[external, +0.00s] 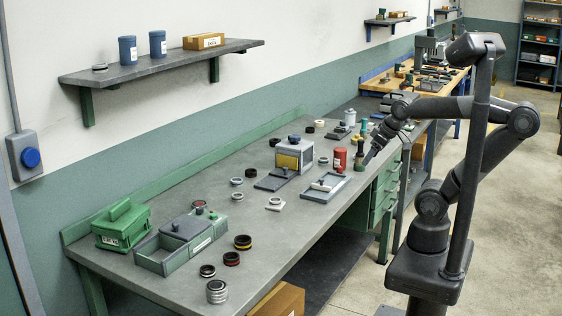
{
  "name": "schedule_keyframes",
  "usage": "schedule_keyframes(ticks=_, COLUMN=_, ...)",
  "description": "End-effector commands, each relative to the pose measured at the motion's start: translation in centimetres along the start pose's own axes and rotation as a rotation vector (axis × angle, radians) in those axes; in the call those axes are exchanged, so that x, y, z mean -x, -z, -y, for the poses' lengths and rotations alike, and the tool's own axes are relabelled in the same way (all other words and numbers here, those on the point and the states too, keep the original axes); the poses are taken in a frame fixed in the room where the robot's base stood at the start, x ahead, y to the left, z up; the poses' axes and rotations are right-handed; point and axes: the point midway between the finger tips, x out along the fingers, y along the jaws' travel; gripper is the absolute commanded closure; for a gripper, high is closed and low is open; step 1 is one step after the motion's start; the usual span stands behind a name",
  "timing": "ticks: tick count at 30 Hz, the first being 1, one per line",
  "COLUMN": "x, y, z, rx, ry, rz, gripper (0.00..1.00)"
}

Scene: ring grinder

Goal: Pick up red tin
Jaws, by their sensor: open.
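The red tin (340,158) stands upright on the grey-topped workbench (215,205), near its right front part, just behind a shallow grey tray. My gripper (368,160) is open and points down over the bench, a little to the right of the red tin. It looks apart from the tin. A small dark-topped, green-based object (359,163) stands between the tin and my gripper in the picture. I cannot tell whether my fingers touch it.
The grey tray (346,181) lies in front of the tin. A grey box with a yellow panel (287,160) stands to its left. Several rings and small parts are spread over the bench. A green box (122,226) sits at the left end. Open bench shows in the middle.

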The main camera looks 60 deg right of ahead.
Motion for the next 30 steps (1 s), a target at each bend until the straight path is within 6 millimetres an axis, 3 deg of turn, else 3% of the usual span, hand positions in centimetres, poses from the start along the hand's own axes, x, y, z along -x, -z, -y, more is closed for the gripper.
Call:
schedule_keyframes(ticks=11, x=0.0, y=0.8, z=-0.3, rx=-0.003, ry=-0.01, rz=0.01, gripper=0.21)
schedule_keyframes(ticks=14, x=0.0, y=2.5, z=-1.1, rx=-0.009, ry=-0.032, rz=0.037, gripper=0.21)
schedule_keyframes(ticks=20, x=-0.8, y=7.8, z=-4.0, rx=-0.026, ry=-0.088, rz=0.116, gripper=0.21)
schedule_keyframes(ticks=30, x=-4.7, y=15.7, z=-11.4, rx=-0.064, ry=-0.133, rz=0.261, gripper=0.21)
